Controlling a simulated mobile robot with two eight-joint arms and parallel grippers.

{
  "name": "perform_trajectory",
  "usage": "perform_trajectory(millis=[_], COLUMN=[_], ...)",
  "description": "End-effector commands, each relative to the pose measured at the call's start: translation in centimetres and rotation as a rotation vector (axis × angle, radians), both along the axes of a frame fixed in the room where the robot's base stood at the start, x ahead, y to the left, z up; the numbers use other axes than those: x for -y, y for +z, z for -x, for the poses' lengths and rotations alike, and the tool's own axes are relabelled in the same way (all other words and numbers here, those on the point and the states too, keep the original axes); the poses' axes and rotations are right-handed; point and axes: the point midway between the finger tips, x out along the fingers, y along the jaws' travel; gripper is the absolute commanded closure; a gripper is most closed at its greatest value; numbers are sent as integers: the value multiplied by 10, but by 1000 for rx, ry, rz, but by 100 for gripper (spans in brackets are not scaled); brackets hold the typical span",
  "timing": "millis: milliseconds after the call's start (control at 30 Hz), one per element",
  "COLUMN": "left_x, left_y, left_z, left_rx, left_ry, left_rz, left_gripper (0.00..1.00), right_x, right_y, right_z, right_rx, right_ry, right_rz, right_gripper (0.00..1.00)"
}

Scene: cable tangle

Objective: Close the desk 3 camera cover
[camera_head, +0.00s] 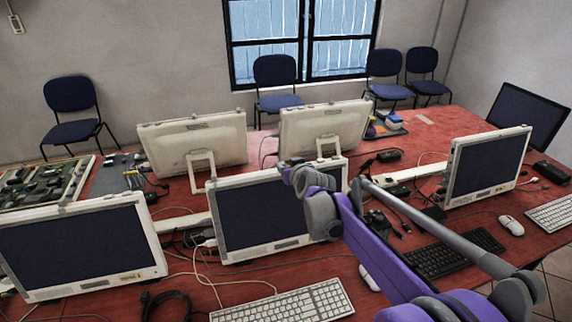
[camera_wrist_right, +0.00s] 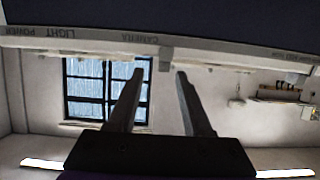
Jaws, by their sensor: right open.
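My right gripper (camera_head: 297,168) is at the top edge of the middle front monitor (camera_head: 262,217), a white-framed computer with a dark screen. In the right wrist view, which is upside down, the open right gripper (camera_wrist_right: 161,70) has its two fingers spread, with nothing held between them. The monitor's top frame (camera_wrist_right: 90,38) crosses that view, with the labels CAMERA, LIGHT and POWER. A small pale tab (camera_wrist_right: 166,55), likely the camera cover, projects from the frame between the fingertips. I cannot tell whether it is open or closed. In the head view my gripper hides that spot. My left gripper is out of view.
Other monitors stand at the left front (camera_head: 82,243), right (camera_head: 487,165) and back (camera_head: 195,143) of the red desk (camera_head: 330,265). A white keyboard (camera_head: 285,303), black keyboard (camera_head: 453,254), mouse (camera_head: 511,225) and loose cables lie around. Blue chairs line the back wall.

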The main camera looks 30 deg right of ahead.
Motion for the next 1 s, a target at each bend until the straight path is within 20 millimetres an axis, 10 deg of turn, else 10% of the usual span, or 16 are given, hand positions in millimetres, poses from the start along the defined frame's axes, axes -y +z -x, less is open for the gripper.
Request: perform_trajectory(millis=[433, 1000], left_x=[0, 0], left_y=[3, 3], left_z=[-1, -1], left_rx=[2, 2], left_ry=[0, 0], left_rz=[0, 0], left_gripper=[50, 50], right_x=[-15, -17], right_y=[29, 32], right_z=[68, 75], right_rx=[1, 1], right_ry=[-2, -1], right_rz=[0, 1], right_gripper=[50, 50])
